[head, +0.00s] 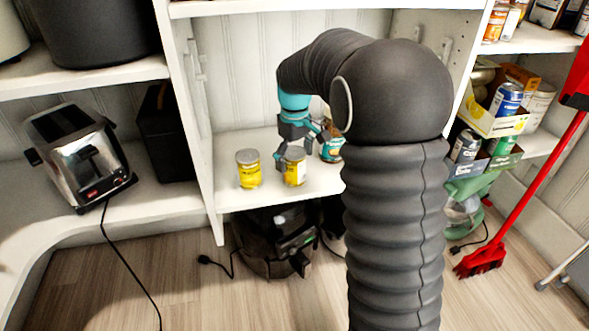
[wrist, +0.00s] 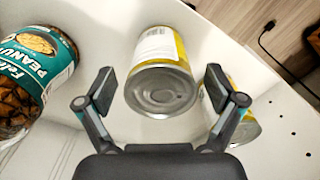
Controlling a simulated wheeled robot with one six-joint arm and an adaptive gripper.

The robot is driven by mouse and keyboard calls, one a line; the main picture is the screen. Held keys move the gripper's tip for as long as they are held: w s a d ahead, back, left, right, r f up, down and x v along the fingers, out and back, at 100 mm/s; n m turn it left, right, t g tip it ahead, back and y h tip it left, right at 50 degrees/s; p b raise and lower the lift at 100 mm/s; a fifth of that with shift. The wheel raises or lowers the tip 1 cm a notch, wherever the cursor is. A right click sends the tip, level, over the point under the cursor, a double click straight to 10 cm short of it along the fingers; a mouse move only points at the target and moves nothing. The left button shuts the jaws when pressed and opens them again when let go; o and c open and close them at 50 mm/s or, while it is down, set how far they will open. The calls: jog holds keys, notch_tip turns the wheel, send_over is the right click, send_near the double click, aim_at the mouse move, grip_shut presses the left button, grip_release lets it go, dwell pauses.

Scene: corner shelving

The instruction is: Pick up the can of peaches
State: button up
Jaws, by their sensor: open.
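A yellow can (head: 294,172) stands upright on the white shelf (head: 225,193), below my gripper (head: 295,152). Its label is too small to read, so I cannot tell if it is the peaches. In the wrist view the can (wrist: 163,50) shows its grey metal end and a white barcode panel. My gripper (wrist: 160,88) is open, with one finger on each side of this can and visible gaps between. A second yellow can (head: 249,170) stands to its left; the right finger partly hides it in the wrist view (wrist: 245,132).
A teal-labelled peanut jar (wrist: 35,70) stands beside the can, and also shows in the head view (head: 331,148). A shelf upright (head: 190,110) bounds the left side. A toaster (head: 78,150) stands on the left shelf. A red broom (head: 520,190) leans at the right.

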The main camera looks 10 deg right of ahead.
jog(key=shift+f, duration=0.9)
jog(key=shift+r, duration=0.1)
jog(key=c, duration=1.7)
